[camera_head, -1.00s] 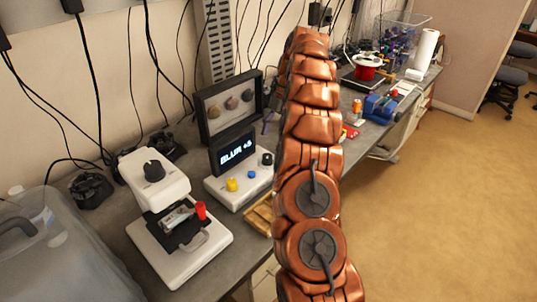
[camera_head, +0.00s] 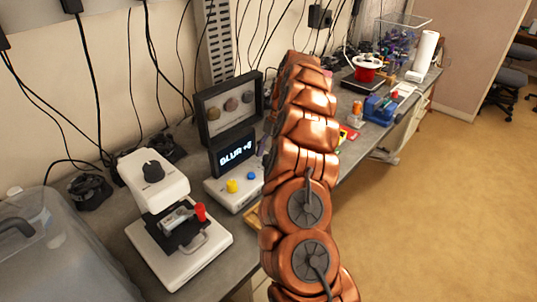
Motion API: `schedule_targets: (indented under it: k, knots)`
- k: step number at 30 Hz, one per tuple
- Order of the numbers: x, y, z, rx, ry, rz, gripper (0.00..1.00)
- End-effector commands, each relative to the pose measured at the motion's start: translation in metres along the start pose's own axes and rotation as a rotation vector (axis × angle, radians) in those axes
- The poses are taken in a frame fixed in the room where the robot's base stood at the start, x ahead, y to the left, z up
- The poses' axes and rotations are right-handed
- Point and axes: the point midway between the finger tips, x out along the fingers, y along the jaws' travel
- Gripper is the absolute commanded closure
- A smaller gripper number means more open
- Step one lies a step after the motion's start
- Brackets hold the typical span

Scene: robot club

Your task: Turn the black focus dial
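A white control box (camera_head: 218,194) stands on the bench with a yellow knob (camera_head: 232,186) and a blue knob (camera_head: 251,176) on its front. Its small screen (camera_head: 236,154) shows "BLUR" and a plus number that is hard to read. The black knob at the box's right end is hidden behind my copper arm. A white microscope-like device (camera_head: 160,185) stands to the left, with a black dial (camera_head: 153,171) on top. My gripper is mostly hidden behind my arm; a dark grey piece (camera_head: 264,145) beside the screen may be part of it. Its fingers cannot be made out.
A dark display frame (camera_head: 229,104) with three round stones stands behind the box. A clear plastic container (camera_head: 62,255) is at the near left. Cables hang along the wall.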

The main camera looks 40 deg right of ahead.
Motion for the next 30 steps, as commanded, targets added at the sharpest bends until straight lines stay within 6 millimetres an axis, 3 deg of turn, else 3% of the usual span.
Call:
schedule_targets:
  k: [11, 28, 30]
  knots:
    - [0.0026, 0.0001, 0.0005, 0.000, -0.002, 0.001, 0.37]
    - [0.0028, -0.0001, 0.0003, 0.001, -0.001, 0.000, 0.97]
    - [0.0029, -0.0001, 0.0004, 0.001, -0.001, 0.001, 0.97]
